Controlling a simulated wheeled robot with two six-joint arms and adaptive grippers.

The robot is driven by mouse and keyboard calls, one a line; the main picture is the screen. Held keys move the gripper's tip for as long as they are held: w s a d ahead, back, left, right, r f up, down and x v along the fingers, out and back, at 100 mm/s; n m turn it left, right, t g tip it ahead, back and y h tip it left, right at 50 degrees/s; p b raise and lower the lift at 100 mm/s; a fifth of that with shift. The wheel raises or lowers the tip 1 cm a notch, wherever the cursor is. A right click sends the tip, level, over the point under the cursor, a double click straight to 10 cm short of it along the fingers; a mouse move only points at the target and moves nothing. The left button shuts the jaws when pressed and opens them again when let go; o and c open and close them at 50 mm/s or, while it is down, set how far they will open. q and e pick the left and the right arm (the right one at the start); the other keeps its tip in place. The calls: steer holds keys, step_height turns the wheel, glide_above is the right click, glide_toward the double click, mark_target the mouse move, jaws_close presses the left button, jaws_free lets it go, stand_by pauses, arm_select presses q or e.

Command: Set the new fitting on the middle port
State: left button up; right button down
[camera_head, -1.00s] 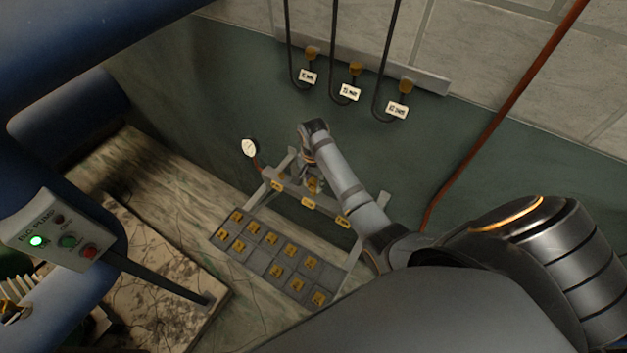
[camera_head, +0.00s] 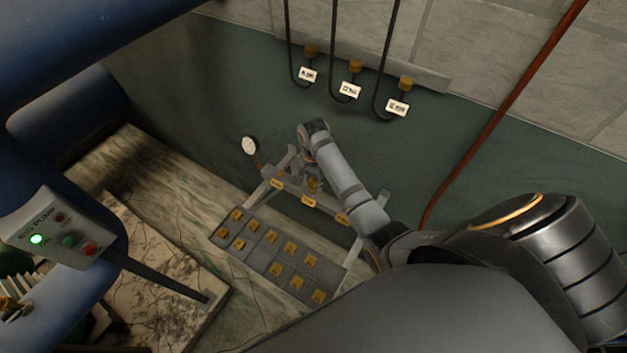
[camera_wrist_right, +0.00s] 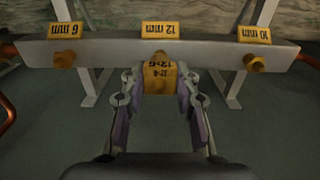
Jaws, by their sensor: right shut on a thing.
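My right gripper (camera_head: 312,178) is down at the rack's grey bar. In the right wrist view its purple-padded fingers (camera_wrist_right: 158,88) are shut on a brass fitting (camera_wrist_right: 160,76) with dark lettering. The 6 mm port (camera_wrist_right: 64,59) and the 10 mm port (camera_wrist_right: 254,64) show brass ends on either side. My left gripper is not in view.
A grey tray (camera_head: 265,258) with several brass fittings lies in front of the rack. Three tagged black hoses (camera_head: 334,60) hang on the wall behind. A round gauge (camera_head: 250,145) stands left of the rack. A pump control box (camera_head: 50,235) is at the left.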

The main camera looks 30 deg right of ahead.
steer(key=shift+f, duration=0.2)
steer(key=shift+f, duration=0.1)
steer(key=c, duration=0.9)
jaws_free()
steer(key=shift+r, duration=0.3)
step_height(320, 180, up, 7)
steer(key=shift+f, duration=0.1)
